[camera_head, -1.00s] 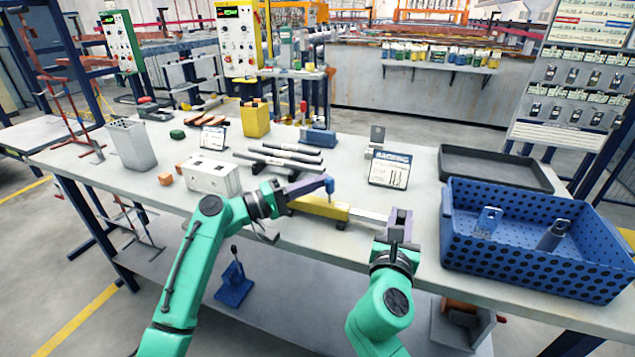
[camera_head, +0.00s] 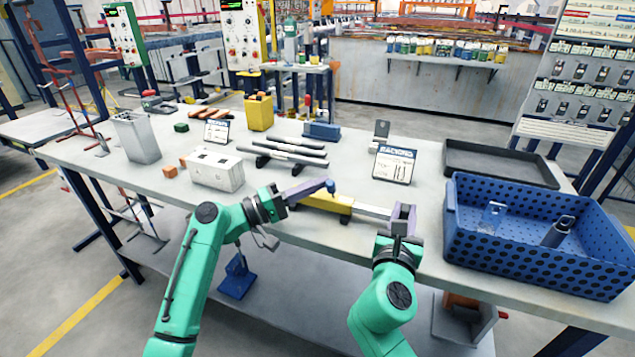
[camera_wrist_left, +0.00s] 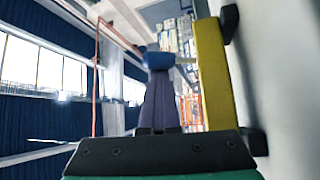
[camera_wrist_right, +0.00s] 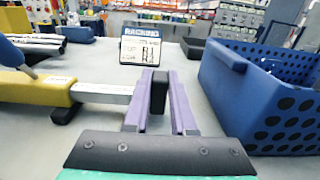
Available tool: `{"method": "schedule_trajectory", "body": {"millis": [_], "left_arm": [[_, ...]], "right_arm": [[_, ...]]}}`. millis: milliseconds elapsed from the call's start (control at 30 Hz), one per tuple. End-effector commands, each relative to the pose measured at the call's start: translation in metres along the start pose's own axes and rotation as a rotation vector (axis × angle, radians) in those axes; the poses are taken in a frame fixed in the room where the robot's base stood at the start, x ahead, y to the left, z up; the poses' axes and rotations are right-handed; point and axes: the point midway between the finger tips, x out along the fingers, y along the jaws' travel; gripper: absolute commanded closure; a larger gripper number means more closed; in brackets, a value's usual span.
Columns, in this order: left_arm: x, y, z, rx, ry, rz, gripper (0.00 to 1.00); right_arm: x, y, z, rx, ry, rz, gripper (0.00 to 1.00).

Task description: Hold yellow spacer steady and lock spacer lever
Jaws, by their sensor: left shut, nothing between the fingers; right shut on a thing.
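The yellow spacer (camera_head: 322,202) lies near the front edge of the table, with a pale metal bar (camera_head: 371,210) extending from its right end. A blue lever (camera_head: 331,187) stands up at the spacer. My left gripper (camera_head: 322,187) is shut and empty, its fingertips right at the lever; contact is unclear. The left wrist view shows the lever (camera_wrist_left: 157,61) at the fingertips and the spacer (camera_wrist_left: 213,75) beside them. My right gripper (camera_head: 403,212) is shut on the dark end piece (camera_wrist_right: 158,92) of the bar, with purple fingers on either side of it.
A blue perforated bin (camera_head: 540,269) stands right of my right gripper. A black tray (camera_head: 500,174) and a sign (camera_head: 394,165) are behind. Dark rods (camera_head: 290,150) lie behind the spacer, and a white block (camera_head: 217,176) sits left. Bare table lies between spacer and sign.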

Motion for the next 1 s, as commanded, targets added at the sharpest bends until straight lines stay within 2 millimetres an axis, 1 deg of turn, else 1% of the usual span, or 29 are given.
{"method": "schedule_trajectory", "body": {"millis": [833, 1000], "left_arm": [[-0.013, -0.012, 0.014, -0.002, -0.004, -0.003, 1.00], [-0.013, -0.012, 0.014, -0.001, -0.003, -0.002, 1.00]], "right_arm": [[0.000, 0.000, 0.000, 0.000, -0.001, -0.001, 1.00], [0.000, 0.000, 0.000, 0.000, -0.001, -0.001, 1.00]]}}
